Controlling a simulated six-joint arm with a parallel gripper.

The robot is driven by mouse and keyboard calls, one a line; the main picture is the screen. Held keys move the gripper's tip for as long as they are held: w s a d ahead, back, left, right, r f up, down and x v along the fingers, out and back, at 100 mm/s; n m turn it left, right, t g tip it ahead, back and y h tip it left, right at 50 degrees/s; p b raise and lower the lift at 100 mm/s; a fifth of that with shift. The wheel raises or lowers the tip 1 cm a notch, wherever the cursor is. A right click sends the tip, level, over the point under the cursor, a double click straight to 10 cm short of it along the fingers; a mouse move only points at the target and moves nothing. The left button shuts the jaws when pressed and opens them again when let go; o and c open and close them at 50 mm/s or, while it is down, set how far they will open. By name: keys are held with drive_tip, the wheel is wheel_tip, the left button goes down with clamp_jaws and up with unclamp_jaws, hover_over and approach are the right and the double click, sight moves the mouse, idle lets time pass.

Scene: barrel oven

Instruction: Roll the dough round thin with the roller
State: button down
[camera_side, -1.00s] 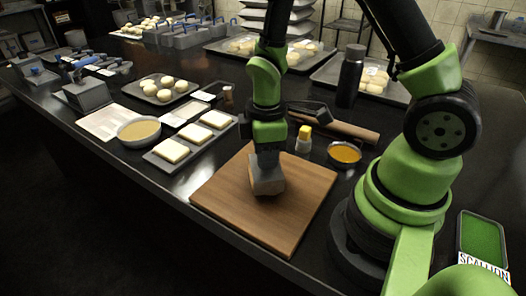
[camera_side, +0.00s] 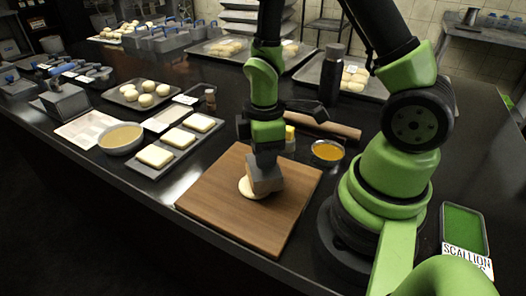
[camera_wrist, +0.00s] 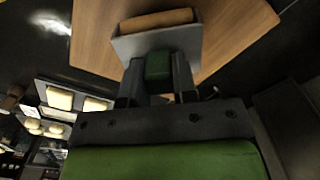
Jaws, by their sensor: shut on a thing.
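My gripper (camera_side: 267,156) is over the wooden board and shut on the roller, a grey bracket (camera_side: 265,178) with a wooden cylinder. In the wrist view, the jaws close on the roller's green handle (camera_wrist: 158,66), and the wooden cylinder (camera_wrist: 156,20) lies beyond the grey bracket. The pale dough round (camera_side: 247,188) lies on the board (camera_side: 225,215), with its left edge showing beside and below the roller. The roller hides the rest of it, and I cannot tell whether they touch. The dough does not show in the wrist view.
To the left are a grey tray (camera_side: 148,172) with dough squares, a bowl (camera_side: 121,138) and a tray of dough balls (camera_side: 127,100). Behind the board lie a wooden rolling pin (camera_side: 335,127) and an orange-filled bowl (camera_side: 327,152). The board's front is clear.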

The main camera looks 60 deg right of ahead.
drive_tip(key=shift+w+a+f, duration=0.2)
drive_tip(key=shift+w+a, duration=0.45)
drive_tip(key=shift+w, duration=0.05)
drive_tip(key=shift+w+a+f, duration=0.15)
drive_tip(key=shift+w+a, duration=0.45)
drive_tip(key=shift+w, duration=0.05)
drive_tip(key=shift+s+d+r, duration=0.1)
drive_tip(key=shift+s+d, duration=0.6)
drive_tip(key=shift+s, duration=0.05)
drive_tip(key=shift+s+d+f, duration=0.2)
drive_tip(key=shift+s+d, duration=0.45)
drive_tip(key=shift+s, duration=0.05)
drive_tip(key=shift+w+a, duration=0.1)
drive_tip(key=shift+w+a, duration=0.6)
drive_tip(key=shift+w, duration=0.05)
drive_tip(key=shift+w+a, duration=0.1)
